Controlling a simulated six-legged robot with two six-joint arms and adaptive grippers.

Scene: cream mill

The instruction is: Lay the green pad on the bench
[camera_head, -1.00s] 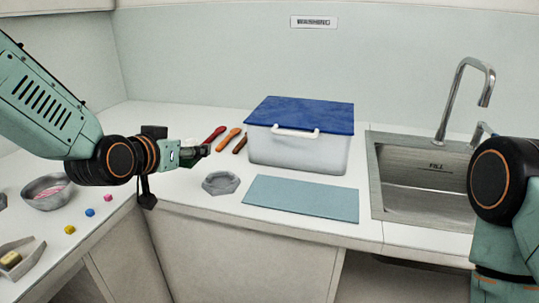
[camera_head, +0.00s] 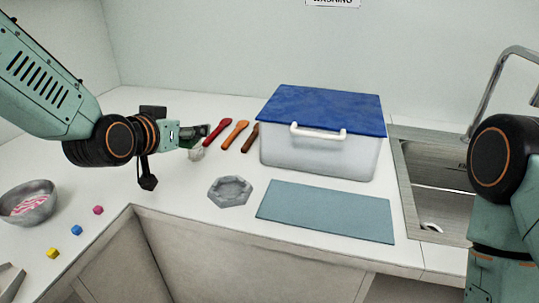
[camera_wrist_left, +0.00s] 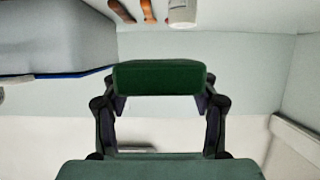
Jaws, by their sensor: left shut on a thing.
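The green pad (camera_wrist_left: 160,78) is a small dark green block in the left wrist view. It lies across the two fingers of my left gripper (camera_wrist_left: 160,105), which is shut on it. In the head view my left gripper (camera_head: 203,133) is above the back left part of the white bench (camera_head: 190,185); the pad shows there only as a dark green bit, mostly hidden by the gripper. My right arm shows at the right edge, but its gripper is out of view.
A blue-lidded bin (camera_head: 318,152) stands behind a flat blue-grey mat (camera_head: 325,211). A grey hexagonal dish (camera_head: 230,191), red (camera_head: 217,135), orange (camera_head: 235,135) and brown (camera_head: 250,138) utensils, a bowl (camera_head: 28,205) and small cubes lie around. A sink (camera_head: 432,180) is right.

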